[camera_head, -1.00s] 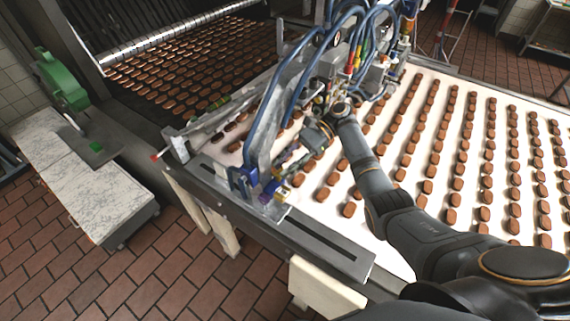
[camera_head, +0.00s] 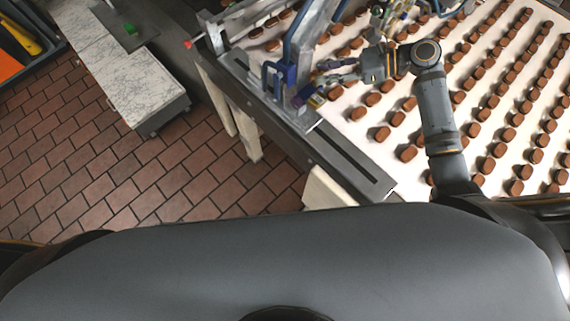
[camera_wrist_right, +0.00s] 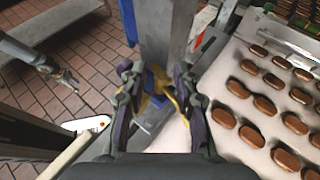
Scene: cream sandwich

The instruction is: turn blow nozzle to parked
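My right gripper (camera_head: 320,71) reaches left to the metal frame over the conveyor. In the right wrist view its two fingers (camera_wrist_right: 155,80) are spread either side of a grey post, with yellow and blue parts between or behind them; I see no clear grip. I cannot tell the nozzle's exact angle. My left gripper (camera_wrist_right: 62,75) is small in the right wrist view, over the floor and away from the frame.
The white conveyor (camera_head: 345,130) carries rows of brown sandwiches. Its grey slotted edge rail (camera_head: 345,160) runs along the near side. A marble-topped cabinet (camera_head: 125,75) stands at left, with open tiled floor between. Blue hoses and metalwork crowd the frame.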

